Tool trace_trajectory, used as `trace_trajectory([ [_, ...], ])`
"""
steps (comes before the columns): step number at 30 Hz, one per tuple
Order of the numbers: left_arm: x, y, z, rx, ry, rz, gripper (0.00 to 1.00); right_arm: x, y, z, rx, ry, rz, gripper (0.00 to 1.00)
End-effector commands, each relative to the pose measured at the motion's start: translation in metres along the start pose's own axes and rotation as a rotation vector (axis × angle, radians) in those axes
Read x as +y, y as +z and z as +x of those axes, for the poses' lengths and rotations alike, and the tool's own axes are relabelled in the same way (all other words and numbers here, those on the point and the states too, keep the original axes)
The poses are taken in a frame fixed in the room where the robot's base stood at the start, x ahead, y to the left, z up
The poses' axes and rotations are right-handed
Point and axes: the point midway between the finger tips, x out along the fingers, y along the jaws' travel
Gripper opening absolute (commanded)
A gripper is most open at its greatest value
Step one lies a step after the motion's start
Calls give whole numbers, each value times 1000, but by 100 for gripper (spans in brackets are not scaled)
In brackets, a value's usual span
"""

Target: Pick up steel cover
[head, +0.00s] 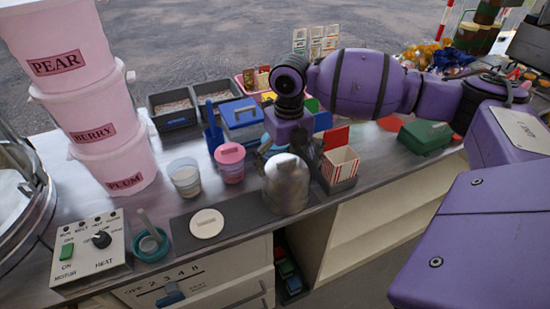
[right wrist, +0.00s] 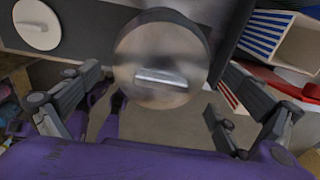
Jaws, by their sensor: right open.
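The steel cover (head: 286,190) is a shiny grey cylinder with a rounded top and a small bar handle. It stands upright on the dark mat (head: 240,217) near the counter's front edge. My right gripper (head: 291,152) is open and empty, just above and behind the cover's top in the head view. In the right wrist view the cover (right wrist: 150,50) shows as a round steel top with its handle, beyond the fingers and between their lines. The two fingers (right wrist: 150,120) are wide apart and I see no contact with it. My left gripper is not in view.
A striped box (head: 341,162) stands close right of the cover. A pink-lidded cup (head: 230,163), a clear cup (head: 185,178) and a white lid (head: 207,223) are to its left. A blue box (head: 240,113) is behind. Stacked pink buckets (head: 110,158) and a control box (head: 90,252) stand left.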

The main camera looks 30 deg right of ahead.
Motion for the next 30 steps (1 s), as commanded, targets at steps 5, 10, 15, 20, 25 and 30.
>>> trace_trajectory([
  [5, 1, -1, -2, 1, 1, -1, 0, -1, 0, 18, 1, 0, 1, 100],
  [10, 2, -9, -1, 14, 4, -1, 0, -1, 0, 44, 0, 1, 2, 100],
  [15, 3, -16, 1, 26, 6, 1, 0, -1, 1, 50, -4, 0, 2, 100],
  [20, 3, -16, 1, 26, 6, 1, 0, -1, 1, 50, -3, 0, 2, 92],
  [25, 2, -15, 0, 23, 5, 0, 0, -1, 1, 50, -3, 0, 2, 70],
  [30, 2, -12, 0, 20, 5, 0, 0, -1, 1, 50, -2, 0, 2, 57],
])
